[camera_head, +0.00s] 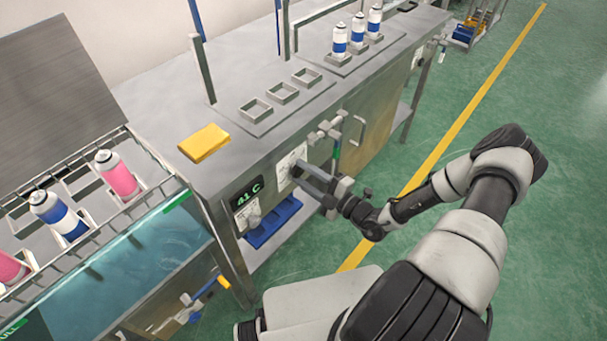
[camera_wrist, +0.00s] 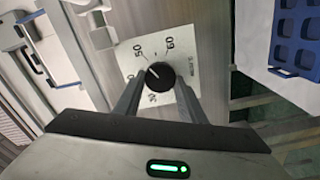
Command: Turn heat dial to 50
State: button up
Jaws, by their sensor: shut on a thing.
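A round black dial (camera_wrist: 160,77) sits on a white scale plate (camera_wrist: 186,47) with printed numbers, 50 and 60 among them. Its white pointer line points to the upper left, below the 50 mark. My gripper (camera_wrist: 160,88) has one finger on each side of the dial and is shut on it. In the head view my gripper (camera_head: 304,176) is at the front panel of the steel bench, by the white plate (camera_head: 288,163), and hides the dial there. A dark display (camera_head: 246,195) to the left reads 41 C in green.
Another knob on a white plate (camera_head: 248,215) is below the display. A blue tray (camera_head: 272,223) is under the bench. A pipe with a valve (camera_head: 328,128) stands out right of my gripper. A yellow cloth (camera_head: 204,142) lies on the bench top; spray cans (camera_head: 340,40) stand at the back.

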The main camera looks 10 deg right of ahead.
jog(key=o, duration=1)
jog(key=shift+o, duration=0.2)
jog(key=shift+s+d, duration=0.1)
jog(key=v, duration=1.7)
jog(key=shift+p, duration=0.45)
jog(key=shift+r, duration=0.1)
